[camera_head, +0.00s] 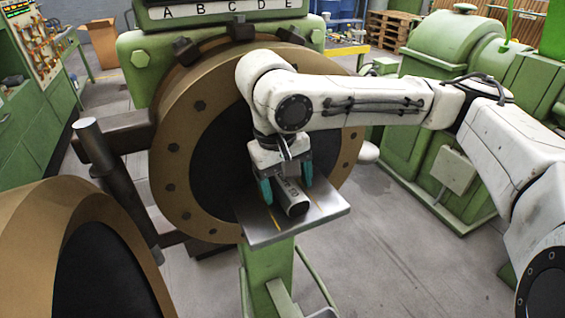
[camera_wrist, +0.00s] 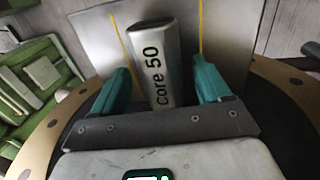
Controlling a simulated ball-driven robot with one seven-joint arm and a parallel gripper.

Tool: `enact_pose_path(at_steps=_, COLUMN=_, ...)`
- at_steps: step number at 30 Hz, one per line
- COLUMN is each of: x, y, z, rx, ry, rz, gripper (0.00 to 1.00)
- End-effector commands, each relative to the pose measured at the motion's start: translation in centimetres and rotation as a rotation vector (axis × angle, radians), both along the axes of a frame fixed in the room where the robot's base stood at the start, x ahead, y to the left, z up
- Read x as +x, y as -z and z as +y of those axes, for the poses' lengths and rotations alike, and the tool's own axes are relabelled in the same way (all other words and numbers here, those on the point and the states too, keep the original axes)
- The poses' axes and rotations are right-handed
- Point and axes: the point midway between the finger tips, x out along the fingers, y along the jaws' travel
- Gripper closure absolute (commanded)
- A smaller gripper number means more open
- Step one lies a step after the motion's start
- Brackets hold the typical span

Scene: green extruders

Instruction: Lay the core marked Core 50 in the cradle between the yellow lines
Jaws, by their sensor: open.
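The core marked Core 50 (camera_wrist: 155,62) is a grey metal cylinder with dark lettering and a dark end. It lies on the grey plate of the cradle (camera_head: 330,206), between two yellow lines in the wrist view. In the head view the core (camera_head: 294,202) shows below my gripper, partly hidden by it. My gripper (camera_head: 286,181) is open, its teal fingers on either side of the core. In the wrist view, a gap shows between the core and each finger; my gripper (camera_wrist: 163,75) covers the near part of the plate.
A green stand (camera_head: 268,265) carries the plate. A large bronze-rimmed disc (camera_head: 178,150) of the green machine rises close behind. Another bronze-rimmed round part (camera_head: 40,225) is at lower left. A green machine (camera_head: 450,170) stands at right. Grey floor (camera_head: 400,275) is clear at lower right.

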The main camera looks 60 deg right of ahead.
Motion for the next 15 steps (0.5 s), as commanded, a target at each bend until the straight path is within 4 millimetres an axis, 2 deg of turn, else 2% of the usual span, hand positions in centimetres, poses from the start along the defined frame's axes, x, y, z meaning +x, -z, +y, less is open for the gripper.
enact_pose_path(at_steps=15, x=0.9, y=-9.4, z=1.3, rx=-0.003, ry=-0.001, rz=-0.004, gripper=0.23)
